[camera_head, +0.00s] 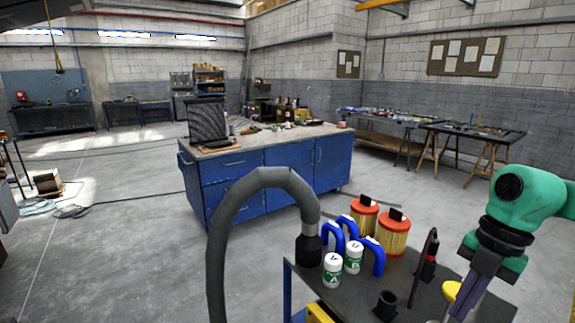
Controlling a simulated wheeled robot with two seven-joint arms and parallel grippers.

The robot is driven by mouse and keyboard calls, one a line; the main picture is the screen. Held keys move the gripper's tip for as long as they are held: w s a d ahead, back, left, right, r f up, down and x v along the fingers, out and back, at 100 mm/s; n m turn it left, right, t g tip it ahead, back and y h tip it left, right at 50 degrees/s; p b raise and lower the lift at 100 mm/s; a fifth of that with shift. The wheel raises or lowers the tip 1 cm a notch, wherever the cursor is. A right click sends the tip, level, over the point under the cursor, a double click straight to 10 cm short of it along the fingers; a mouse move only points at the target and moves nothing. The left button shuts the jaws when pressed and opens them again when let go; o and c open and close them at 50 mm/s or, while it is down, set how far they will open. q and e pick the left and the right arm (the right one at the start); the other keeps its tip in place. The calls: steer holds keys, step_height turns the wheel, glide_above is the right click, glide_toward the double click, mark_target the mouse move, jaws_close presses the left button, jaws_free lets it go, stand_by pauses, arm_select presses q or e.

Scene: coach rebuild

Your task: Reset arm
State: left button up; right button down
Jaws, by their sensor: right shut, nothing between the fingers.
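My right gripper (466,296) hangs from a green arm at the right of the head view. It points down over the right part of a dark cart top (345,297). Its fingers are together with nothing seen between them. A yellow item (450,290) shows just beside the fingers; I cannot tell if they touch. My left gripper is not in view.
On the cart stand two white bottles (333,270), two yellow canisters with red lids (394,234), blue handles (374,257), a dark upright tool (427,262) and a black cup (385,305). A grey hose (222,230) arches at left. A blue workbench (290,172) stands behind; floor is open left.

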steer(key=w+a+f+m+t+y, duration=0.4)
steer(key=w+a+f+t+y, duration=0.25)
steer(key=w+t, duration=0.35)
steer(key=w+d+f+m+t+h, duration=0.25)
steer(key=d+m+t+h, duration=0.2)
steer(key=m, duration=0.35)
steer(key=s+d+f+m+g+h, duration=0.2)
steer(key=s+f+m+g+h, duration=0.35)
steer(key=s+f+m, duration=0.5)
steer(key=s+a+f+g+y, duration=0.2)
steer(key=s+a+f+g, duration=0.4)
steer(key=s, duration=0.5)
step_height(320, 180, down, 23)
steer(key=s, duration=0.2)
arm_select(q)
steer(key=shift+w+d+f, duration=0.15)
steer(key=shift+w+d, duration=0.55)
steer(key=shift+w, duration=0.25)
arm_select(e)
steer(key=s+d+f+g, duration=0.1)
steer(key=s+d+f, duration=0.2)
steer(key=s+f, duration=1.3)
steer(key=shift+s+h, duration=0.45)
steer(key=shift+s, duration=0.1)
